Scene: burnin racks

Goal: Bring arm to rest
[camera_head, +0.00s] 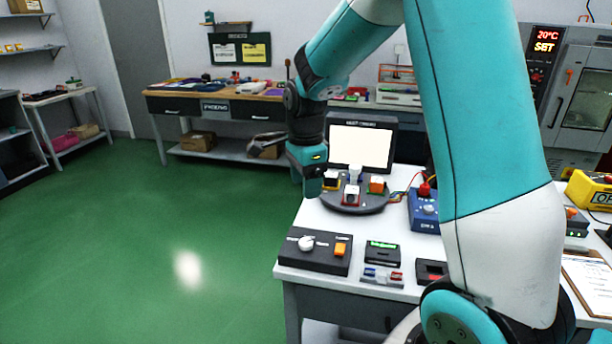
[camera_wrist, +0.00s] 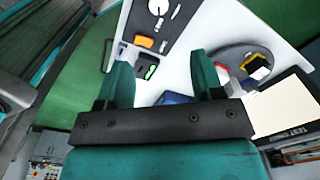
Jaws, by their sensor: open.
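My arm, teal and white, reaches up and over the white bench in the head view and bends down on the far side. My gripper (camera_head: 312,188) hangs above the bench's left edge, in front of the monitor. In the wrist view my gripper (camera_wrist: 164,85) shows two teal fingers spread apart, with nothing between them. Below the fingers lie the bench top and small devices. In the head view the fingertips are small and partly hard to make out.
On the white bench (camera_head: 318,222) stand a round dark fixture (camera_head: 342,203), a monitor (camera_head: 362,146), a black knob panel (camera_head: 314,251) and a blue box (camera_head: 424,212). A wooden-topped bench (camera_head: 215,97) stands at the back. Green floor (camera_head: 120,230) on the left is clear.

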